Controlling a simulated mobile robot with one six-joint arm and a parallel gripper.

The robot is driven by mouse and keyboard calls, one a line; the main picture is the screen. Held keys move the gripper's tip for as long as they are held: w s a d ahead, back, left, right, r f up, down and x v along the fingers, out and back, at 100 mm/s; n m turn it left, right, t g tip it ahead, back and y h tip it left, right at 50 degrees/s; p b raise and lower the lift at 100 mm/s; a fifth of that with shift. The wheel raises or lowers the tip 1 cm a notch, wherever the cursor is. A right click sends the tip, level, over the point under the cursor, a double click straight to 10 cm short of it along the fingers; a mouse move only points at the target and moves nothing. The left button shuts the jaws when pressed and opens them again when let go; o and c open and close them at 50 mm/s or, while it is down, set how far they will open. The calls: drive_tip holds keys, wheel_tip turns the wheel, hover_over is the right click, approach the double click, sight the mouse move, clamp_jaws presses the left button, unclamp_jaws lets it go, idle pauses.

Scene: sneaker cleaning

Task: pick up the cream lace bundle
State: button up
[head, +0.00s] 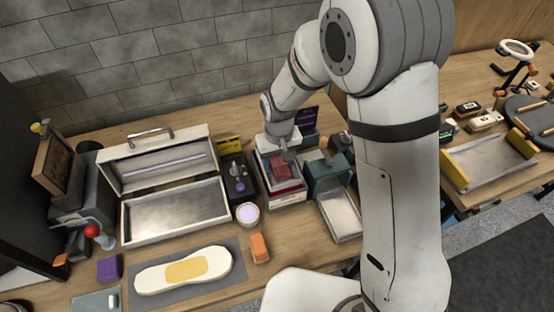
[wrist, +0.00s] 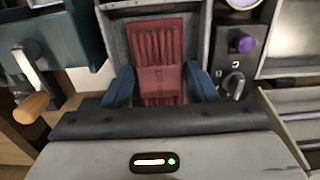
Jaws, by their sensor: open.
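I cannot make out a cream lace bundle in either view. A dark red bundle of parallel strands with a band around it (wrist: 160,45) lies in a grey open-topped holder (wrist: 113,42) in the wrist view. The red bundle also shows in the head view (head: 281,171), just below my gripper. My gripper (wrist: 161,76) is open, with its two blue fingers on either side of the red bundle's banded part. I cannot tell whether the fingers touch it. The gripper's body hides the bundle's near end.
A dark box with a purple knob (head: 238,178) stands left of the holder. A green-grey machine with a metal tray (head: 340,214) is close on the right.

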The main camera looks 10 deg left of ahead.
sight(279, 164)
drive_tip(key=shift+f, duration=0.15)
drive_tip(key=shift+s, duration=0.1)
drive_tip(key=c, duration=0.7)
drive_tip(key=shift+r, duration=0.55)
wheel_tip(279, 164, up, 3)
drive_tip(key=shift+s+d+f+p, duration=0.1)
drive_tip(key=shift+p, duration=0.85)
drive_tip(key=s+d+b, duration=0.2)
drive_tip(key=s+d, duration=0.7)
drive_tip(key=s, duration=0.6)
drive_tip(key=shift+d+f+b, duration=0.15)
drive_tip(key=shift+d+b, duration=0.05)
drive_tip(key=shift+b, duration=0.15)
